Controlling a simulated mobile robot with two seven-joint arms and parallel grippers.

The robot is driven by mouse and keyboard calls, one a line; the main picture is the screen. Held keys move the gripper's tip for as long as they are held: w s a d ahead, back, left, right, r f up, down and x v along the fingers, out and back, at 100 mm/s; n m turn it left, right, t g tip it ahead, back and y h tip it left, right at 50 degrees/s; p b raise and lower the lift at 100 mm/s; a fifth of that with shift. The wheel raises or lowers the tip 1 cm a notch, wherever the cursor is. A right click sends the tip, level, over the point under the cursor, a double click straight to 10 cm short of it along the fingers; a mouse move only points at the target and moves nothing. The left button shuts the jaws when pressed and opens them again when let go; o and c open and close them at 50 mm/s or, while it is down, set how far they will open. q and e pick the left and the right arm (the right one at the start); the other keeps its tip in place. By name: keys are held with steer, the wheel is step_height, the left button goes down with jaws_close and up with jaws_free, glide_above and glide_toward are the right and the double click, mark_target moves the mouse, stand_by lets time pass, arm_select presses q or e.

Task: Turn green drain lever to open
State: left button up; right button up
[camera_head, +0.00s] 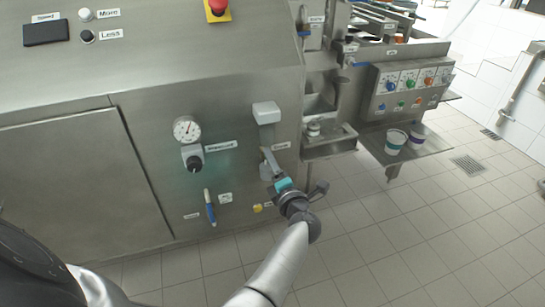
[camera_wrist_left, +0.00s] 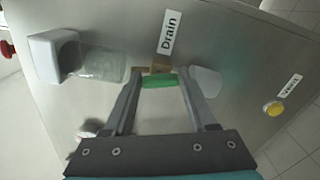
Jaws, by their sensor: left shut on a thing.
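The green drain lever (camera_wrist_left: 158,81) shows in the left wrist view as a short green bar with a tan mount behind it, just below the "Drain" label (camera_wrist_left: 170,33). My left gripper (camera_wrist_left: 160,76) has one finger on each side of the green bar and is shut on it. In the head view my left gripper (camera_head: 266,154) reaches up to the steel front panel beside a small label, and its fingers hide the lever there. My right gripper is not in view.
A white box (camera_head: 266,112) juts from the panel above the gripper. A pressure gauge (camera_head: 187,129), a blue-handled valve (camera_head: 210,207) and a yellow button (camera_head: 257,208) are nearby. The tiled floor below is clear.

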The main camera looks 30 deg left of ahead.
arm_select(q)
steer(key=shift+m+p, duration=0.9)
steer(key=shift+m, duration=0.9)
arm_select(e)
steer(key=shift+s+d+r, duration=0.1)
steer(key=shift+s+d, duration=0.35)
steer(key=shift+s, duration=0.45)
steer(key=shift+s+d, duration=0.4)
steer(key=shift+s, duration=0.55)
arm_select(q)
steer(key=o, duration=1.4)
steer(key=shift+c, duration=0.2)
